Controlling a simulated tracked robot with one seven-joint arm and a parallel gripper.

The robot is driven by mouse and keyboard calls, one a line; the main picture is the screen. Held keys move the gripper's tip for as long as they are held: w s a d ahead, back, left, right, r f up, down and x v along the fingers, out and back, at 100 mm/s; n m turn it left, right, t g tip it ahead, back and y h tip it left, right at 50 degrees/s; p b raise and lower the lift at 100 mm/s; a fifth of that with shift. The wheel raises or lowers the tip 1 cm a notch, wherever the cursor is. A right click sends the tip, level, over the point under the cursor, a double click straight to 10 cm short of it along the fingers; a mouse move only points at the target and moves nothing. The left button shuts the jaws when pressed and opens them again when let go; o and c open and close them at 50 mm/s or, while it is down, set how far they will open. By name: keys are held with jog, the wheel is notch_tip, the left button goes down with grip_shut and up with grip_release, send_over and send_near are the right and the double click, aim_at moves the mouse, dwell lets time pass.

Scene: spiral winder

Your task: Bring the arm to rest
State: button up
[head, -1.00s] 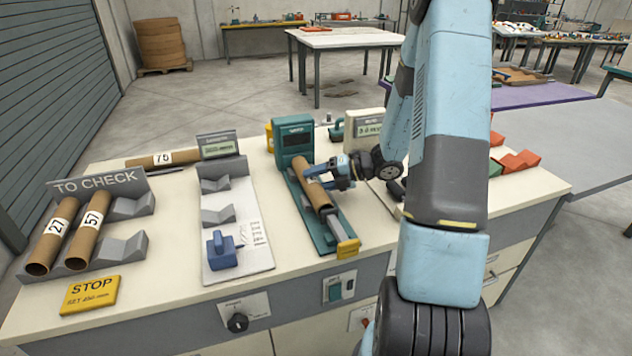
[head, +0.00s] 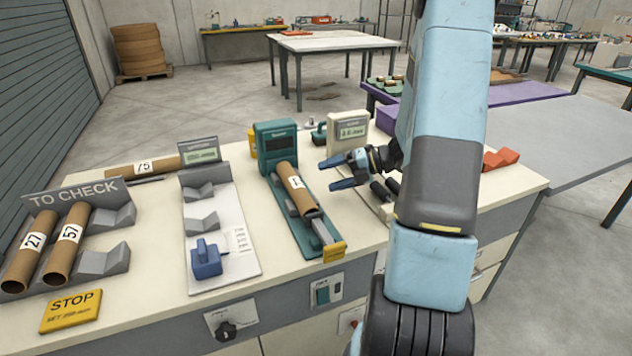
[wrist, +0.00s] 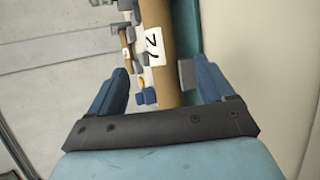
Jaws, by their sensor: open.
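My gripper (head: 345,172) is open and empty, just right of the teal measuring fixture (head: 318,250) in the head view. A cardboard tube (head: 293,187) with a white label lies along that fixture, apart from the fingers. In the wrist view the tube (wrist: 160,55) shows beyond the blue fingers, its label partly readable. My arm reaches across the right half of the head view and hides part of the bench there.
Tubes 27 (head: 37,250) and 57 (head: 68,247) lie in the TO CHECK rack. Tube 75 (head: 143,167) lies at the back. A grey stand with a blue block (head: 206,260) is left of the fixture. A display box (head: 348,133) stands behind my gripper.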

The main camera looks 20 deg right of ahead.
jog(key=shift+v, duration=2)
jog(key=s+a+r+n+g+h, duration=0.5)
jog(key=s+a+r+n, duration=0.6)
jog(key=n, duration=0.8)
jog(key=s+a+r+n+t+h, duration=0.1)
jog(key=s+r+n, duration=0.4)
jog(key=n, duration=0.5)
jog(key=s+a+r+n+t+h, duration=0.1)
jog(key=s+r+n+t+h, duration=0.3)
jog(key=n, duration=0.6)
notch_tip(320, 180, up, 2)
jog(key=s+h, duration=0.2)
jog(key=s, duration=0.1)
jog(key=shift+a+h, duration=0.3)
jog(key=shift+a, duration=0.1)
